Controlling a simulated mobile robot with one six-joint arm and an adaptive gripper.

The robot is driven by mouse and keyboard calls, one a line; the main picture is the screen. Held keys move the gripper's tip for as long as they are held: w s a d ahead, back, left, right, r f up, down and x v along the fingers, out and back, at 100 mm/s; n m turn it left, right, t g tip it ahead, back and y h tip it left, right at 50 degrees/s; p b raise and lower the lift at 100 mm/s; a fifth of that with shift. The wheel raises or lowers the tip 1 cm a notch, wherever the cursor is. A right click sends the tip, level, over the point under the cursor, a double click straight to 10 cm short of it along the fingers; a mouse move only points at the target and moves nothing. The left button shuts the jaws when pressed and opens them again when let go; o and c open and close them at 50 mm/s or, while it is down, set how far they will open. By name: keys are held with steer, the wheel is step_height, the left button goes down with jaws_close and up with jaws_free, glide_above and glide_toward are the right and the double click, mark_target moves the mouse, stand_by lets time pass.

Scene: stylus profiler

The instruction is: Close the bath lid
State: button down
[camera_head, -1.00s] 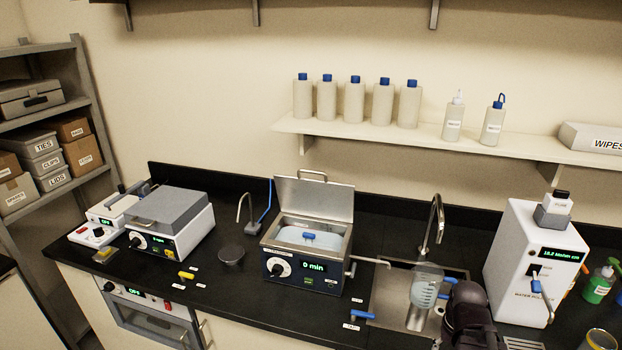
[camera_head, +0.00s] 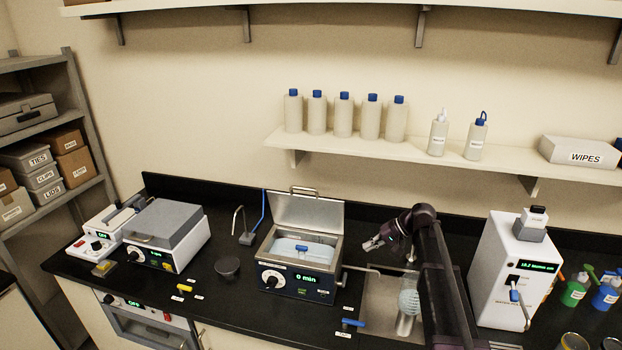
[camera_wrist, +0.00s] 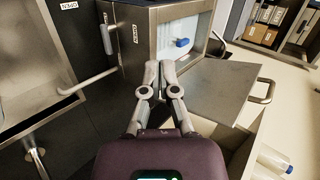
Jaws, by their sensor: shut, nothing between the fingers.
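The bath (camera_head: 298,280) is a dark-blue box with a "0 min" display, standing on the black bench and holding water with a blue item in it. Its steel lid (camera_head: 308,211) stands open, tilted up at the back, with a loop handle (camera_head: 304,190) on its top edge. My gripper (camera_head: 368,245) is shut and empty, to the right of the bath and apart from it. In the wrist view the shut fingertips (camera_wrist: 158,66) appear in front of the bath's water opening (camera_wrist: 178,34), with the lid (camera_wrist: 212,100) and its handle (camera_wrist: 264,91) to their right.
A thin side pipe (camera_head: 374,269) sticks out right of the bath. The sink (camera_head: 383,312), holding a clear vessel (camera_head: 409,300), lies below my arm. A white analyser (camera_head: 500,265) stands at right. Bottles stand on the wall shelf (camera_head: 400,147) behind.

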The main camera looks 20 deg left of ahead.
steer(key=w+a+r+n+g+y+b, duration=0.1)
steer(key=w+a+r+y, duration=0.2)
steer(key=w, duration=0.6)
steer(key=w+a+r+g+y, duration=0.1)
steer(key=w+a+r+y, duration=0.3)
steer(key=w+a+r, duration=0.4)
steer(key=shift+w+a+n+g+y+b, duration=0.35)
steer(key=shift+w+a, duration=0.2)
steer(key=shift+w, duration=0.65)
steer(key=shift+r, duration=0.15)
steer(key=shift+a, duration=0.1)
glide_above(311, 204)
steer(key=w, duration=0.1)
steer(key=shift+a+f, duration=0.1)
steer(key=shift+f, duration=0.15)
